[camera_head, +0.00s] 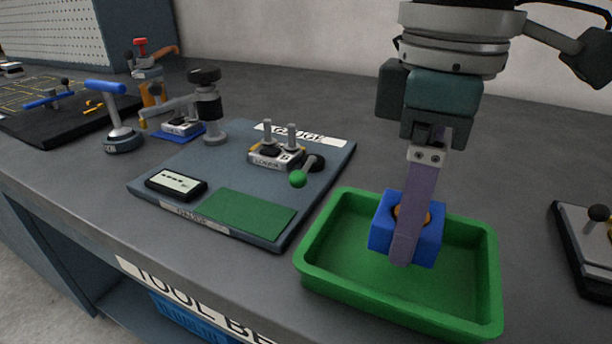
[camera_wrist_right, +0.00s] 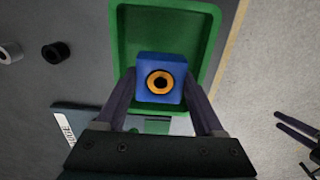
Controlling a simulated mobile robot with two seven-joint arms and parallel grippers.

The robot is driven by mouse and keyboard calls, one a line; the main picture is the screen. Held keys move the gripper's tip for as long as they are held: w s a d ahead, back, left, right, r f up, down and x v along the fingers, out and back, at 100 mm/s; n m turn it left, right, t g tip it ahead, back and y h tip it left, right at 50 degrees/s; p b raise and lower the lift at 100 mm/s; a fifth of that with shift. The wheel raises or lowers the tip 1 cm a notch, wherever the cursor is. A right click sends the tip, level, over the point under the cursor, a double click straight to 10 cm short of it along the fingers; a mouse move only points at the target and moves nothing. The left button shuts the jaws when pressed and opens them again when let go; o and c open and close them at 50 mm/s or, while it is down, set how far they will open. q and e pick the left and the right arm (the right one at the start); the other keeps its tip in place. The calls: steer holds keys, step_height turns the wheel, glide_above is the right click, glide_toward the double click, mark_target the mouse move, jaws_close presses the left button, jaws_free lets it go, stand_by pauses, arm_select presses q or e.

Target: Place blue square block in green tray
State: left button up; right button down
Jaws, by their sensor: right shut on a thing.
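The blue square block (camera_head: 379,228) has a round copper coil with a dark centre on one face. It also shows in the right wrist view (camera_wrist_right: 147,66). My right gripper (camera_head: 404,240) is shut on the block, with a finger on either side of it in the wrist view (camera_wrist_right: 160,95). The green tray (camera_head: 320,275) lies on the bench, and the block is over its inside. I cannot tell whether the block touches the tray's floor. The tray also shows in the right wrist view (camera_wrist_right: 127,30). My left gripper is not clearly in the head view.
Left of the tray is a grey gauge board (camera_head: 235,165) with a green pad (camera_head: 245,213), a small display and a green-knobbed lever. Other fixtures stand farther left. A dark device (camera_head: 590,245) sits at the right edge. The bench's front edge runs close to the tray.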

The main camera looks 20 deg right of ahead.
step_height(320, 180, down, 4)
steer(key=shift+r+b, duration=0.1)
steer(key=shift+b, duration=0.45)
steer(key=shift+r, duration=0.1)
jaws_free()
step_height(320, 180, up, 11)
steer(key=p, duration=0.4)
steer(key=shift+r, duration=0.5)
